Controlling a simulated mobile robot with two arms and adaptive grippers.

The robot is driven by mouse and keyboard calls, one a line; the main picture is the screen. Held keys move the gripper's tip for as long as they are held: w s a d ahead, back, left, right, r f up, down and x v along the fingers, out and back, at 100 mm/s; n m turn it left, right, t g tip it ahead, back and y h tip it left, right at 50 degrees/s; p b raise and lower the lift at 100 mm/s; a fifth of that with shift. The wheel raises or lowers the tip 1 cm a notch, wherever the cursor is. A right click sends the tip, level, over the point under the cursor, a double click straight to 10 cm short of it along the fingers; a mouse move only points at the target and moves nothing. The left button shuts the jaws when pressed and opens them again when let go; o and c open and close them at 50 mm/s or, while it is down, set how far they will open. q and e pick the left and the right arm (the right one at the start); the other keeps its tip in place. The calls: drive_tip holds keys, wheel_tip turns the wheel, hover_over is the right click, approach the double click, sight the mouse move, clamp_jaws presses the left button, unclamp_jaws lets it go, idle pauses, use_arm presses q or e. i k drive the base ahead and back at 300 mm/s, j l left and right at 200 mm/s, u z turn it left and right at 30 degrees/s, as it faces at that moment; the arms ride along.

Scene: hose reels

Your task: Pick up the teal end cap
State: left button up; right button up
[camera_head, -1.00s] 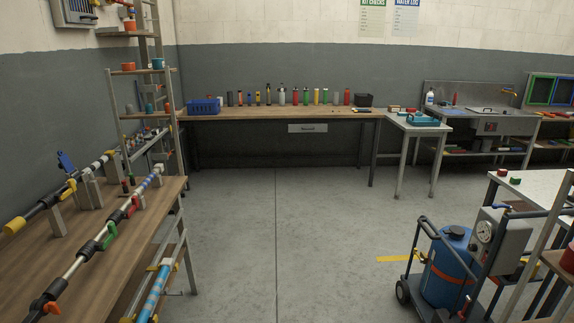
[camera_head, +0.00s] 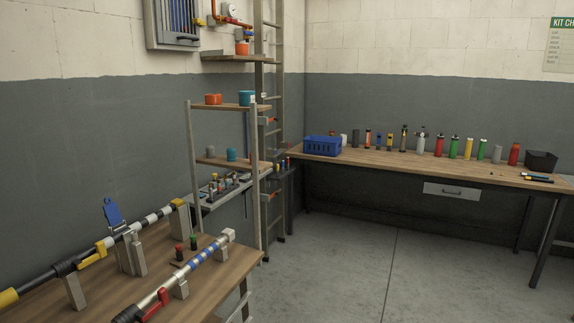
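A small teal cylindrical piece (camera_head: 246,97) stands at the right end of the upper board of the shelf unit, beside an orange-red piece. A second teal or blue-green piece (camera_head: 231,154) stands on the board below, near a small orange piece. Both are small at this distance, and I cannot tell which is the end cap. Neither of my grippers is in view.
The wooden bench (camera_head: 200,283) with hose rods on stands lies in front of the shelf unit (camera_head: 256,190). A long table (camera_head: 400,164) with a blue basket (camera_head: 322,146) and several bottles runs along the back wall. The grey floor (camera_head: 345,275) between them is clear.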

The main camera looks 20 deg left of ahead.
sight(231, 152)
drive_tip(key=i+u, duration=0.15)
drive_tip(key=i, duration=0.3)
drive_tip(key=i+u, duration=0.15)
drive_tip(key=i, duration=0.35)
drive_tip(key=i+l+u, duration=0.15)
drive_tip(key=i, duration=0.3)
drive_tip(key=i+l+u, duration=0.2)
drive_tip(key=i, duration=0.25)
